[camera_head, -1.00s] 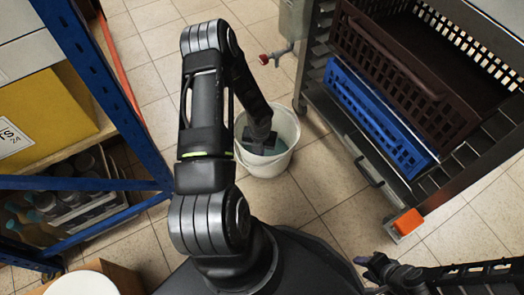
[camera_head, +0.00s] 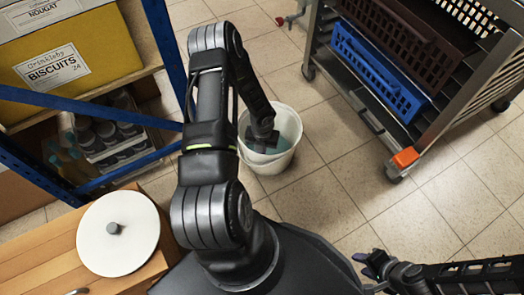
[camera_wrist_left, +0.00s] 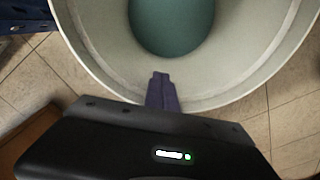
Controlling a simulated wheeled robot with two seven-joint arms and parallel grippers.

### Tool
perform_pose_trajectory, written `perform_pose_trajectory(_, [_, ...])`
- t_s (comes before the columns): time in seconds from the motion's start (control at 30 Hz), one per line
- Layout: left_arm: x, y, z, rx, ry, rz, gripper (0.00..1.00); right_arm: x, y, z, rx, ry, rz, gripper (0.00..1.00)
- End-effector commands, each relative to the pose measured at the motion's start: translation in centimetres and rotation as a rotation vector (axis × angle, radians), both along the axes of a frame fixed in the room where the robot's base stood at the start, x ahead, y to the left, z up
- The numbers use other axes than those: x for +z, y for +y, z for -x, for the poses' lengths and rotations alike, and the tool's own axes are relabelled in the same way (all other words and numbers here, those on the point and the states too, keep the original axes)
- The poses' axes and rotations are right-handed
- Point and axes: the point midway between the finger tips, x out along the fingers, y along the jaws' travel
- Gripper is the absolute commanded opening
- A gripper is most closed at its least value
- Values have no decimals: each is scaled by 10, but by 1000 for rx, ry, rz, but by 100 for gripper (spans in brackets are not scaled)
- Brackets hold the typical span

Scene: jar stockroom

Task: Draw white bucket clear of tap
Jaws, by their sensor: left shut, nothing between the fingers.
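The white bucket (camera_head: 287,125) stands on the tiled floor with blue-green liquid in it. The tap (camera_head: 290,18), with a red handle, is at the top edge of the head view, well apart from the bucket. My left gripper (camera_head: 263,143) reaches down over the bucket. In the left wrist view its dark fingers (camera_wrist_left: 161,92) are shut together, with nothing between them, at the bucket's near wall (camera_wrist_left: 205,98). Whether they touch the wall is unclear. My right gripper (camera_head: 370,268) is at the lower right, away from the bucket; its jaw opening is unclear.
A metal rack (camera_head: 435,128) on casters, holding blue (camera_head: 375,72) and brown (camera_head: 410,45) crates, stands to the right. Blue-framed shelving (camera_head: 75,100) with boxes is on the left. Floor right of the bucket is clear.

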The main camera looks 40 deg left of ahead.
Motion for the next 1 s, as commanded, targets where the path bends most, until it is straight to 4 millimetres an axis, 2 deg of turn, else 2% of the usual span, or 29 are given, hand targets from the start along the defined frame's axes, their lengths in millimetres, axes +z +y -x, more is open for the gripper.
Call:
perform_pose_trajectory(0.33, [5,0,0,1,-1,-1,0,2,0,0,1,1,0,36])
perform_pose_trajectory(0.47, [20,0,0,1,-1,-1,0,9,2,2,3,3,-2,36])
perform_pose_trajectory(0.73, [65,1,0,1,-1,-1,0,26,6,6,14,10,-10,36])
perform_pose_trajectory(0.87, [76,0,0,1,1,1,0,29,7,7,17,12,-11,36])
perform_pose_trajectory(1.0, [78,0,0,1,1,1,0,29,8,8,18,13,-12,36])
